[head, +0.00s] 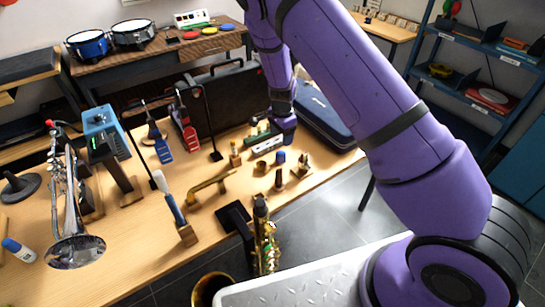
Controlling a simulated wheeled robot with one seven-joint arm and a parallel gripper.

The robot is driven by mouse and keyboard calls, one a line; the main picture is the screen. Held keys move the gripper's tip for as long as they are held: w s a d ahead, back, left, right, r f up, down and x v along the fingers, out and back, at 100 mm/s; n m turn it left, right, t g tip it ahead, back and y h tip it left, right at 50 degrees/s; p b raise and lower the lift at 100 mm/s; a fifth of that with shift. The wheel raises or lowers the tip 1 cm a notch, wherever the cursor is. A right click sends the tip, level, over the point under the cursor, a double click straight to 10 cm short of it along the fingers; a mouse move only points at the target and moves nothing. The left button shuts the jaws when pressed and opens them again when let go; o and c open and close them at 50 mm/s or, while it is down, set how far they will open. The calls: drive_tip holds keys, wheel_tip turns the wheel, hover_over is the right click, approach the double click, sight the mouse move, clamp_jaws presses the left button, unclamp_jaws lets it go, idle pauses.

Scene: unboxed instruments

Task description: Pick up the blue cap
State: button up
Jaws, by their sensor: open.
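A small blue cap (280,157) stands on the wooden table among small brown and brass pieces, right of the table's middle. My gripper (284,137) is above and slightly behind it in the picture, apart from it. The gripper is small in the view and seen from behind my purple arm; it looks open and empty. The exact height of the gripper over the table cannot be told.
A white and green harmonica-like piece (268,146) lies close to my gripper. A dark blue case (326,118) is to the right, a black case (222,100) behind. A curved brass neck (211,183) and an upright saxophone (264,240) are nearer. A trumpet (72,215) stands left.

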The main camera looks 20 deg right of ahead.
sight(281, 152)
wheel_tip(281, 152, down, 5)
drive_tip(key=shift+a+f, duration=0.1)
drive_tip(key=shift+s+f, duration=0.2)
drive_tip(key=shift+f, duration=2.5)
drive_tip(key=c, duration=1)
drive_tip(key=shift+c, duration=0.2)
